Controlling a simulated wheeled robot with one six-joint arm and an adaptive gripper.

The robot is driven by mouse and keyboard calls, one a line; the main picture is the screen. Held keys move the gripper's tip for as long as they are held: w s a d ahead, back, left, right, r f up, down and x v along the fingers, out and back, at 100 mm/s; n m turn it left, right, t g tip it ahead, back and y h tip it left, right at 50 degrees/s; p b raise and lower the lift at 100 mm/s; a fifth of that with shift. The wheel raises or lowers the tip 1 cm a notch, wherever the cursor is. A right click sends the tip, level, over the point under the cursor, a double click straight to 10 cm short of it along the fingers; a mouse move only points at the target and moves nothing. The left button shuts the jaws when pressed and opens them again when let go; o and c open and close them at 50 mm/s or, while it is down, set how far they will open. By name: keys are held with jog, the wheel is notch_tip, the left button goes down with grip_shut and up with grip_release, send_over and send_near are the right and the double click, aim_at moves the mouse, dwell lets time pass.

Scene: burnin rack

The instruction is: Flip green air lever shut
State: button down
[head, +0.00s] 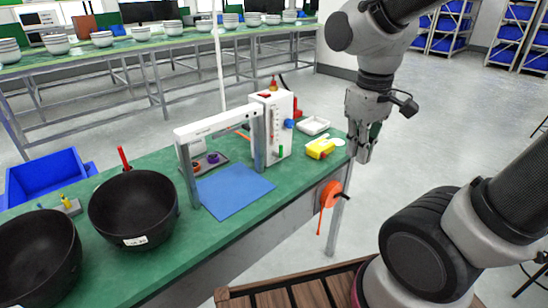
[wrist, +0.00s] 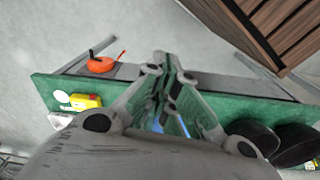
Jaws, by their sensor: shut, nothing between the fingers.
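A small green part (head: 280,152), which may be the lever, shows low on the front of the white upright box (head: 278,115) on the green bench. It is too small to tell its position. My gripper (head: 361,158) hangs at the right end of the bench, right of the box and apart from it. In the wrist view my gripper (wrist: 162,56) has its fingers together with nothing between them. The green part cannot be made out in the wrist view.
The white box adjoins a grey frame (head: 214,125) over a blue mat (head: 234,188). A yellow item (head: 320,148) and white tray (head: 313,125) lie between box and gripper. An orange reel (head: 331,193) is on the bench side. Black bowls (head: 133,210) stand at left.

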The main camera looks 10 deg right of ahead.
jog(key=w+a+f+n+t+h, duration=0.2)
jog(key=w+a+f+n+h, duration=0.1)
jog(key=w+a+f+n, duration=0.2)
jog(key=w+a+f+n+t+h, duration=0.2)
jog(key=w+a+f+n+h, duration=0.2)
jog(key=w+a+f+n, duration=0.2)
jog(key=w+a+f+n+t+h, duration=0.2)
jog(key=w+a+f+n+h, duration=0.2)
jog(key=a+f+n, duration=0.3)
jog(key=shift+w+a+n+t, duration=0.2)
jog(key=shift+w+a+n, duration=0.2)
jog(key=shift+n, duration=0.25)
jog(key=shift+w+a+n+t, duration=0.25)
jog(key=shift+w+n, duration=0.15)
jog(key=shift+n, duration=0.25)
jog(key=shift+n+t, duration=0.7)
jog(key=shift+t, duration=0.15)
jog(key=w+a+r, duration=0.2)
jog(key=shift+w+a, duration=0.2)
jog(key=shift+a, duration=0.1)
jog(key=shift+w+a+r, duration=0.15)
jog(key=shift+w+a, duration=0.05)
jog(key=shift+d, duration=0.1)
